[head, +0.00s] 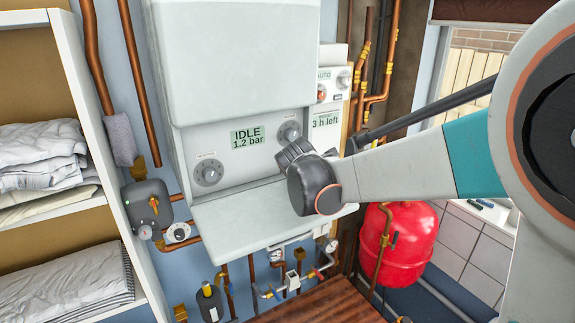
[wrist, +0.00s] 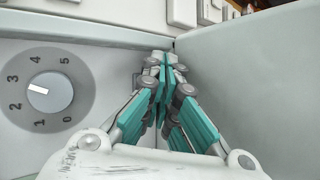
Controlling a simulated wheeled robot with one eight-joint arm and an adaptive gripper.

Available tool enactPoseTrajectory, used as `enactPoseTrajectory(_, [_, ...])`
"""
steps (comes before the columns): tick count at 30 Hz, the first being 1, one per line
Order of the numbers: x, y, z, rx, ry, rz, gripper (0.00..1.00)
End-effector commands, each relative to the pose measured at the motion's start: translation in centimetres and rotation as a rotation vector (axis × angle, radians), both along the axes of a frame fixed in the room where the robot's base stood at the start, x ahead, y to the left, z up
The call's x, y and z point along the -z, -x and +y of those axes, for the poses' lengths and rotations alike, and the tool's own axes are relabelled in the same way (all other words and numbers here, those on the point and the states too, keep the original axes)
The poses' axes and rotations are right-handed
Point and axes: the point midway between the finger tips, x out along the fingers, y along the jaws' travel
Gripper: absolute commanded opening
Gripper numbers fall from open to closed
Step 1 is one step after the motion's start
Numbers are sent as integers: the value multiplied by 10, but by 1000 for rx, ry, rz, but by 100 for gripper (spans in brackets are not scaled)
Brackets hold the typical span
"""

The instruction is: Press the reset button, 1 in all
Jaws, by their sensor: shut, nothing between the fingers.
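A white boiler (head: 240,60) hangs on the wall, with its grey control panel (head: 225,145) exposed above a lowered flap (head: 265,212). The display (head: 247,137) reads IDLE, 1.2 bar. A dial (head: 208,172) is on the panel's left and another dial (head: 289,132) on its right. A dial numbered 0 to 5 also shows large in the wrist view (wrist: 50,92). My gripper (wrist: 166,62) is shut and empty, reaching into the corner between the panel and a pale side surface. My wrist covers the panel's lower right in the head view. I cannot make out a reset button; my fingers may hide it.
A shelf (head: 75,110) with folded linen stands left. Pipes and valves (head: 290,280) run below the boiler. A red tank (head: 398,240) is at the right. Small control boxes (head: 327,125) sit beside the boiler, one reading 3 h left.

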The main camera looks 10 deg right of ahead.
Motion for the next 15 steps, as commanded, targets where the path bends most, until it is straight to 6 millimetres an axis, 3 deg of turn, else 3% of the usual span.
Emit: enactPoseTrajectory(15, [0,41,-13,1,1,0,0])
